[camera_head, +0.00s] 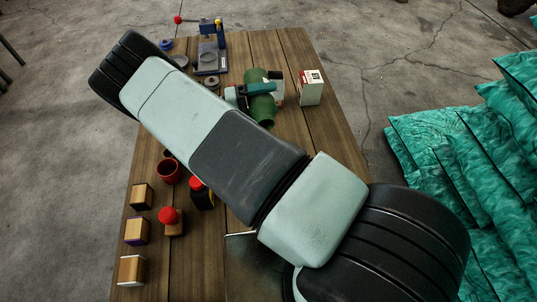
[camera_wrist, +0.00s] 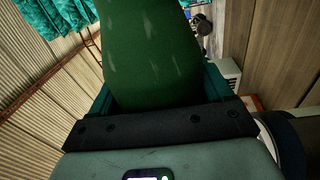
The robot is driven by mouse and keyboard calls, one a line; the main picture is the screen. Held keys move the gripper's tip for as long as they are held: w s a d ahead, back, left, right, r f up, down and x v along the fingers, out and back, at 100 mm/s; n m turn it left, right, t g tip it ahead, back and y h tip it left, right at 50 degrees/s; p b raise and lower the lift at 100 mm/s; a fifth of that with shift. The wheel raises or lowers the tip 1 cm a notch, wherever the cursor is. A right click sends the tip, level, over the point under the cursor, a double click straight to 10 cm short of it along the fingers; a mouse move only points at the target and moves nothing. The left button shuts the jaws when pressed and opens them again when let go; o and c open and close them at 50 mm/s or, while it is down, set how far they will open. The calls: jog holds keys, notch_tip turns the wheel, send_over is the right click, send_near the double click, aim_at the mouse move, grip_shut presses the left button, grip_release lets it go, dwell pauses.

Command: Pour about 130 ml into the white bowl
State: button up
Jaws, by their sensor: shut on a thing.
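My gripper (camera_head: 258,90) is shut on a dark green bottle (camera_head: 262,110) over the far part of the table. The bottle also fills the middle of the wrist view (camera_wrist: 150,50), between the jaws. It looks tilted in the head view. Its mouth is not clearly visible, and no liquid stream shows. I cannot make out the white bowl in either view; my arm covers much of the table.
On the wooden table (camera_head: 290,50) are a white and red box (camera_head: 311,88), a blue-grey device (camera_head: 211,58), a red cup (camera_head: 169,171), a black red-capped bottle (camera_head: 203,196), a red-knobbed stamp (camera_head: 172,222) and wooden blocks (camera_head: 137,231). Green sacks (camera_head: 440,150) lie at right.

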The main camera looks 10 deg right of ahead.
dwell(0.6)
jog(key=shift+w+d+r+n, duration=0.1)
jog(key=shift+w+n, duration=0.05)
jog(key=shift+n, duration=0.55)
jog(key=n, duration=0.1)
jog(key=w+n, duration=0.1)
jog(key=shift+w+r+n, duration=0.25)
jog(key=shift+r+n, duration=0.15)
jog(key=shift+s+r+n+t, duration=0.2)
jog(key=shift+n+t, duration=0.1)
jog(key=shift+n, duration=0.1)
jog(key=shift+r, duration=0.1)
dwell(0.6)
